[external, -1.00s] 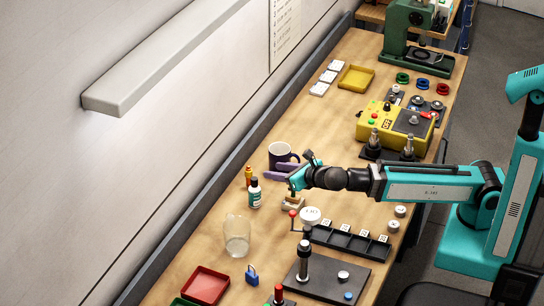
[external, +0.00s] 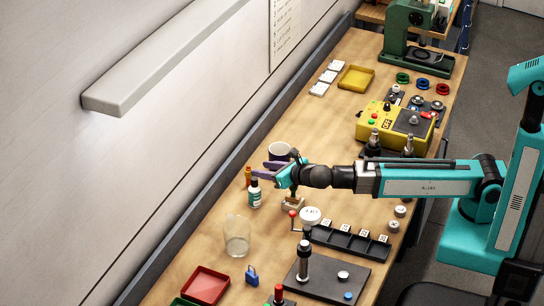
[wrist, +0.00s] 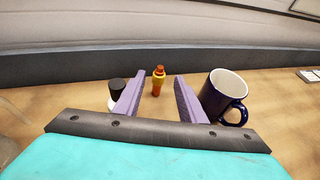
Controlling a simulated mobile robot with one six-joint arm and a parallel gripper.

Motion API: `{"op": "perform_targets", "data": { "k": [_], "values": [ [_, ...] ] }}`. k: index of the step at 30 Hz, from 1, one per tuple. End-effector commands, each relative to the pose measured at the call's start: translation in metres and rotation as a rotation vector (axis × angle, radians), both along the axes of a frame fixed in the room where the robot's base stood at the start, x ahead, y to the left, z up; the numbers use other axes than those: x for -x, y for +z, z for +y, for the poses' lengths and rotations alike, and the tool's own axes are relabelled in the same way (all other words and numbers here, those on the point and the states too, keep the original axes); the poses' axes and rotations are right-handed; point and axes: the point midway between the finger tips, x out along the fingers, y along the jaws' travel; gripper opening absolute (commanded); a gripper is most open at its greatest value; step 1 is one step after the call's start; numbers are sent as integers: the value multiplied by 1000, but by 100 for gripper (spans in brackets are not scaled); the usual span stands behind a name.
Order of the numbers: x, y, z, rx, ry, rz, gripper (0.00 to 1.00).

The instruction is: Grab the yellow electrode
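The yellow electrode (external: 248,175) is a small upright yellow cylinder with an orange-red top, standing on the bench near the wall side. It also shows in the wrist view (wrist: 158,82), seen in the gap between the two purple fingers and apparently beyond their tips. My gripper (external: 265,170) is open and empty, its fingers pointing towards the electrode from the right. In the wrist view, my gripper (wrist: 160,92) shows one finger on each side of the electrode, with no visible contact.
A white-and-teal bottle with a black cap (external: 255,195) stands close by, beside the left finger in the wrist view. A dark blue mug (wrist: 222,92) stands just right of the right finger. A clear glass jar (external: 237,240) stands nearer the front.

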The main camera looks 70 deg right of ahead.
Motion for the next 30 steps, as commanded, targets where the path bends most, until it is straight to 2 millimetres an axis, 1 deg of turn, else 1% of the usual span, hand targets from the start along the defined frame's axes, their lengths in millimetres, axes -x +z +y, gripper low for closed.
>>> {"op": "perform_targets", "data": {
  "k": [8, 11, 22, 26, 30],
  "values": [
    [-2, 0, 0, 0, 0, 0, 37],
    [-8, -1, -2, 0, 0, 0, 37],
    [-41, -12, -12, 0, -1, 0, 37],
    [-47, -15, -14, 0, 0, 0, 37],
    [-47, -17, -14, 0, 1, 0, 37]
  ]
}}
